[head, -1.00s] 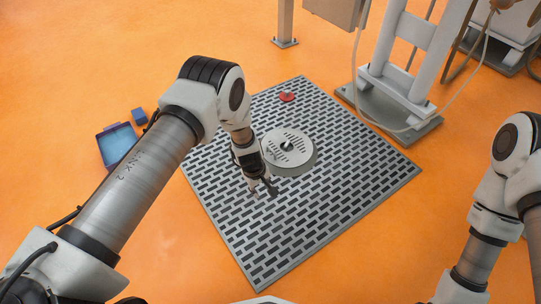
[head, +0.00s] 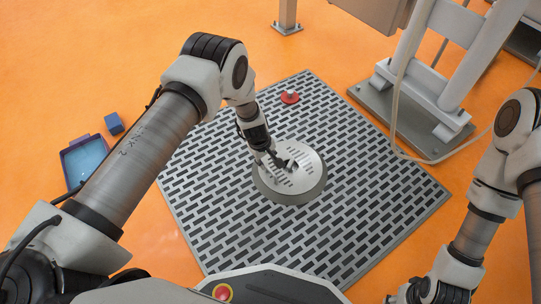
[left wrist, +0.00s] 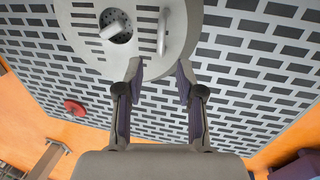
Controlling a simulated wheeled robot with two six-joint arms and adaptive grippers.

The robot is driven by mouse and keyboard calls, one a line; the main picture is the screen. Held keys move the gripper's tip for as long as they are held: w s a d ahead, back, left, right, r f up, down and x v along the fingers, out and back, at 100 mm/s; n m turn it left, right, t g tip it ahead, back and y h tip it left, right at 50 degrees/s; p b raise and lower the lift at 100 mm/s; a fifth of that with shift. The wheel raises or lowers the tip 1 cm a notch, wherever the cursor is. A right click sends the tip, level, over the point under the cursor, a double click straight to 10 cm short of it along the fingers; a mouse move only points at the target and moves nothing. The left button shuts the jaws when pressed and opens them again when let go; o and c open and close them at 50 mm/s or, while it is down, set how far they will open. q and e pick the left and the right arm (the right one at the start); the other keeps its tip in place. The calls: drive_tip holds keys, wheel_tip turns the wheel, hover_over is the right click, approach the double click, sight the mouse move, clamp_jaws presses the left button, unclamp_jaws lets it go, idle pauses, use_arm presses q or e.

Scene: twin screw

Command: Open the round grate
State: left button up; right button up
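The round grate (head: 306,180) is a light grey slotted disc with a raised rim, lying on the large perforated floor panel (head: 225,225). It has a dark round hole near its middle.
A red round knob (head: 290,97) stands on the panel's far part. A blue tray (head: 86,160) and small blue block (head: 114,123) lie on the orange floor at left. A grey metal stand (head: 415,95) with a hose stands at the right. The panel around the grate is clear.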

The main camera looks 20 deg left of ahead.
sight(271, 172)
use_arm(q)
drive_tip(key=f+b, duration=0.1)
drive_tip(key=f, duration=0.1)
drive_tip(key=f+b, duration=0.1)
drive_tip(key=f, duration=0.1)
drive_tip(key=f+b, duration=0.2)
drive_tip(key=shift+w+d+f, duration=0.3)
drive_tip(key=shift+w+d, duration=0.05)
drive_tip(key=shift+d, duration=0.05)
drive_tip(key=shift+w+f, duration=0.1)
drive_tip(key=shift+f, duration=0.2)
drive_tip(key=shift+r, duration=0.1)
clamp_jaws()
